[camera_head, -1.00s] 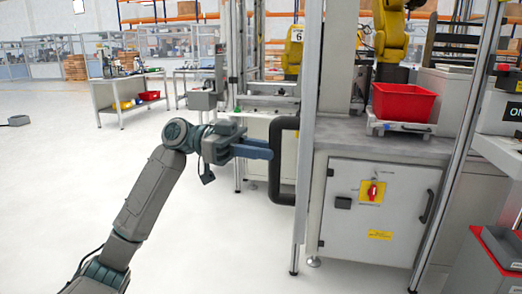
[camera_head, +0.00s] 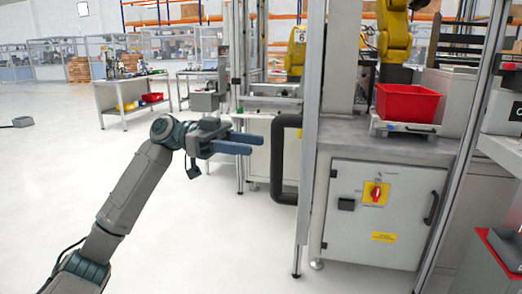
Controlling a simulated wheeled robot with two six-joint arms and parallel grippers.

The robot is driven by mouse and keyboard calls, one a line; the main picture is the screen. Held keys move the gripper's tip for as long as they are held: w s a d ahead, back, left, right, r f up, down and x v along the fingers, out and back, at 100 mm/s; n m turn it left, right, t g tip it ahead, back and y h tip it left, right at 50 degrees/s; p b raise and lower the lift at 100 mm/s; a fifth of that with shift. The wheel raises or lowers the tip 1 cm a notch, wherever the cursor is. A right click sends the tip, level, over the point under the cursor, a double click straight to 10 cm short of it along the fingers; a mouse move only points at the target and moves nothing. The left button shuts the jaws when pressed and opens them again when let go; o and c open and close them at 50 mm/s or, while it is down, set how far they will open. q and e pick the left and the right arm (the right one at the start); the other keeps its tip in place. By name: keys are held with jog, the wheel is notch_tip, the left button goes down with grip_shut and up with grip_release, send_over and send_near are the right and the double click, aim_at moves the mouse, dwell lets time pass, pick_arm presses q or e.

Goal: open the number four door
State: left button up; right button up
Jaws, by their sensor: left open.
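A black, C-shaped door handle (camera_head: 277,162) is fixed to a tall silver door frame (camera_head: 308,130) in the middle of the view. My left gripper (camera_head: 251,143) has two blue fingers pointing right, to the left of the handle's upper part. The fingers are open, and a gap shows between their tips and the handle. Nothing is between them. My right gripper is not in view.
Behind the frame stand a white cabinet (camera_head: 345,230) with a red switch and a red bin (camera_head: 408,103) on top. A grey workbench (camera_head: 128,98) stands at the back left.

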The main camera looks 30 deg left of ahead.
pick_arm(q)
jog(key=a+b, duration=0.1)
jog(key=a, duration=0.5)
jog(key=shift+s+a, duration=0.15)
jog(key=shift+s, duration=0.3)
